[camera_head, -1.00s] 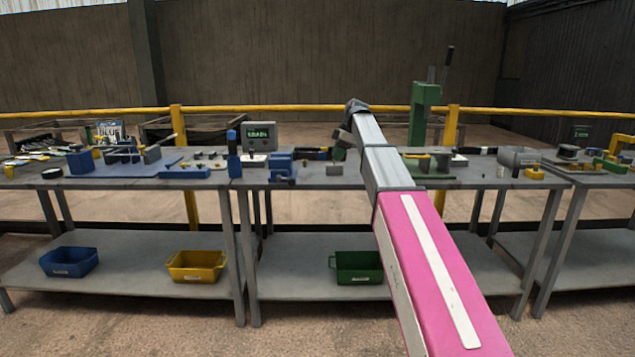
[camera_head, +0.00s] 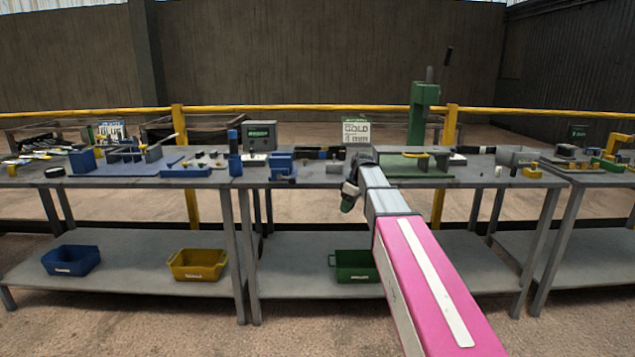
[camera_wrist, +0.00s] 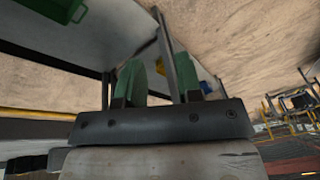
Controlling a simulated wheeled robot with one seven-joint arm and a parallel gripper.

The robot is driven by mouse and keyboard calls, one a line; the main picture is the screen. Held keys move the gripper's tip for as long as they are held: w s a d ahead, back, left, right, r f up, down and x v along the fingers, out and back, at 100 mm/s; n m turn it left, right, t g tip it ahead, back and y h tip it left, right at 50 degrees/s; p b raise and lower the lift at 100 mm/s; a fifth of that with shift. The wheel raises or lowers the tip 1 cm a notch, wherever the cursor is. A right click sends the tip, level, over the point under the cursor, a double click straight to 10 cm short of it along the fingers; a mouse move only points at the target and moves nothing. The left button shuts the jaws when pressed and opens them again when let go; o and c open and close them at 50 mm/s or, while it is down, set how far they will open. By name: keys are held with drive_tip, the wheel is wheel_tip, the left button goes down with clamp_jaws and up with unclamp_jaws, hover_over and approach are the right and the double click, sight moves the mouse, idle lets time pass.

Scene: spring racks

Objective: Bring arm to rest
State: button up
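My arm, pink with a white stripe and a grey forearm, reaches from the lower right toward the middle workbench (camera_head: 330,179) in the head view. My gripper (camera_head: 350,196) hangs small and dark at the arm's end, before the bench's front edge. In the wrist view my gripper (camera_wrist: 160,78) shows two green fingers standing apart, with nothing held between them. A bench leg and the floor show behind the gap.
Blue (camera_head: 70,261), yellow (camera_head: 197,264) and green (camera_head: 353,266) bins sit on the lower shelves. Open floor lies in front.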

drive_tip(key=s+d+f+m+h, duration=0.1)
drive_tip(key=s+f+m, duration=0.3)
drive_tip(key=s+f, duration=0.4)
drive_tip(key=s+d+f+m+h, duration=0.1)
drive_tip(key=s+d+f+m, duration=0.3)
drive_tip(key=s+f, duration=0.4)
drive_tip(key=s+d+f+m+h, duration=0.1)
drive_tip(key=s+f+m, duration=0.3)
drive_tip(key=s+f, duration=0.4)
drive_tip(key=s+d, duration=0.1)
drive_tip(key=s, duration=0.1)
drive_tip(key=shift+s+d+f, duration=0.3)
drive_tip(key=shift+s+f, duration=0.1)
